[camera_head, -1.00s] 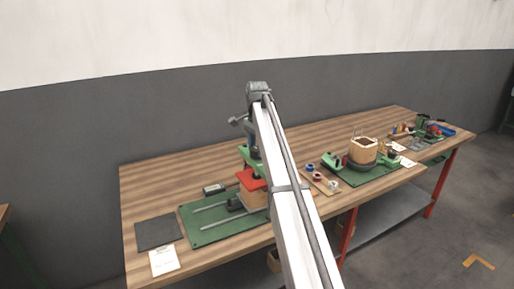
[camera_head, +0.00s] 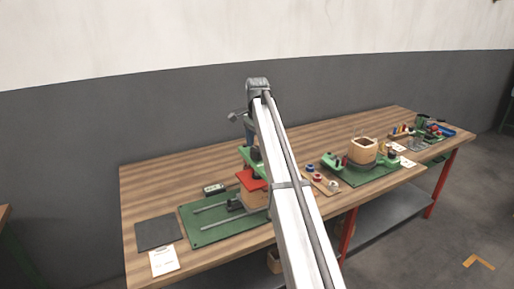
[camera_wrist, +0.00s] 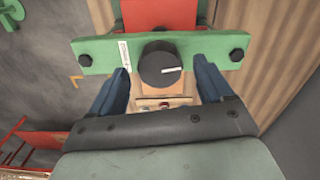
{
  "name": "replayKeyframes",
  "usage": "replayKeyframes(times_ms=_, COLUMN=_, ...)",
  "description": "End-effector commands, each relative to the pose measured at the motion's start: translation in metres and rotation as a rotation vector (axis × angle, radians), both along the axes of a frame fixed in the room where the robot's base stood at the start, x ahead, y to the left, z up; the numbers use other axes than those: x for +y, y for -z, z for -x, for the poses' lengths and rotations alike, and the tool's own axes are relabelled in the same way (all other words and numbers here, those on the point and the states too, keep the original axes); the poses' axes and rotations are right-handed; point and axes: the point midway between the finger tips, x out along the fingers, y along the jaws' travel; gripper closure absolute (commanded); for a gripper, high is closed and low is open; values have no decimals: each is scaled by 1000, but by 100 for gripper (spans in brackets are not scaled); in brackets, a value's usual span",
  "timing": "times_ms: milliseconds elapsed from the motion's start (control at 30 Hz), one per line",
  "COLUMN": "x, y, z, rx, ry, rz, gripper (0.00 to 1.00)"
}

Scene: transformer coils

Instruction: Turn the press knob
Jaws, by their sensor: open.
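The press knob (camera_wrist: 158,64) is a round black knob with a white mark on its face, at the middle of the green press crossbar (camera_wrist: 103,56) in the wrist view. My gripper (camera_wrist: 161,68) is open, with one blue finger to each side of the knob. A gap shows between the knob and each finger; I cannot tell their depth relative to it. In the head view the press shows as a green bar above a red plate (camera_head: 247,178), partly hidden behind my arm.
The press stands on a green base (camera_head: 203,233) with rails on the wooden bench. A small meter (camera_head: 213,190), a dark mat (camera_head: 158,233) and a paper sheet (camera_head: 164,261) lie near it. To the right are spools (camera_head: 319,177) and a wooden coil form (camera_head: 363,150).

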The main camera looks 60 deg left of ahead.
Motion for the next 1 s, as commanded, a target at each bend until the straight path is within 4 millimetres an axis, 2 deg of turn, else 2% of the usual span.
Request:
replayKeyframes(times_ms=400, x=2, y=-80, z=-1, rx=-1, ry=0, rz=-1, gripper=20)
replayKeyframes(times_ms=600, x=1, y=-109, z=0, rx=-1, ry=0, rz=-1, gripper=20)
replayKeyframes(times_ms=800, x=1, y=-122, z=0, rx=0, ry=0, rz=0, gripper=20)
replayKeyframes(times_ms=1000, x=0, y=-124, z=0, rx=0, ry=0, rz=0, gripper=20)
